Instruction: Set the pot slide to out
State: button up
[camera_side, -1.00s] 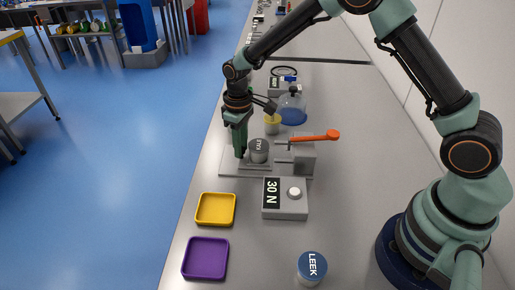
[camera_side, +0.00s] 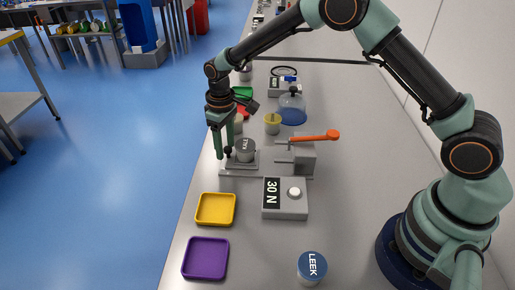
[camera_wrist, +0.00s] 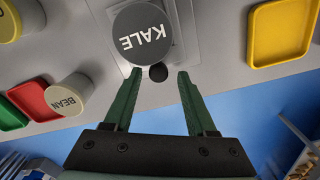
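The pot slide (camera_side: 240,166) is a grey plate on a rail base, with a dark knob (camera_wrist: 158,73) at its left end. A grey pot (camera_side: 246,146) marked KALE stands upright on it; in the wrist view its dark lid (camera_wrist: 142,35) shows. The slide sits toward the left end of its base, near the bench edge. My gripper (camera_side: 224,154) is at the knob end. In the wrist view its two green fingers stand open, one on each side of the knob, with gaps between. Nothing is held.
An orange-handled clamp (camera_side: 304,150) stands right of the slide. A box marked 30 N (camera_side: 285,210), yellow tray (camera_side: 198,209), purple tray (camera_side: 184,260) and LEEK pot (camera_side: 312,266) are nearer. The BEAN pot (camera_wrist: 70,94), red tray (camera_wrist: 27,97) and green tray (camera_wrist: 10,117) lie beyond.

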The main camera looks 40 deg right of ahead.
notch_tip(320, 180, up, 12)
dwell(0.6)
jog(key=shift+r, duration=0.15)
notch_tip(320, 180, up, 6)
jog(key=m+t, duration=0.1)
send_over(244, 144)
jog(key=s+d+r+m+t, duration=0.1)
jog(key=s+d+r+t, duration=0.15)
jog(key=s, duration=0.35)
jog(key=s+d+r+m+t, duration=0.1)
jog(key=s+d+r, duration=0.2)
jog(key=s, duration=0.2)
jog(key=s+d+f+m+t, duration=0.1)
jog(key=s+d+f, duration=0.1)
jog(key=s, duration=0.4)
jog(key=shift+s+d+m, duration=0.3)
jog(key=shift+s+d, duration=0.05)
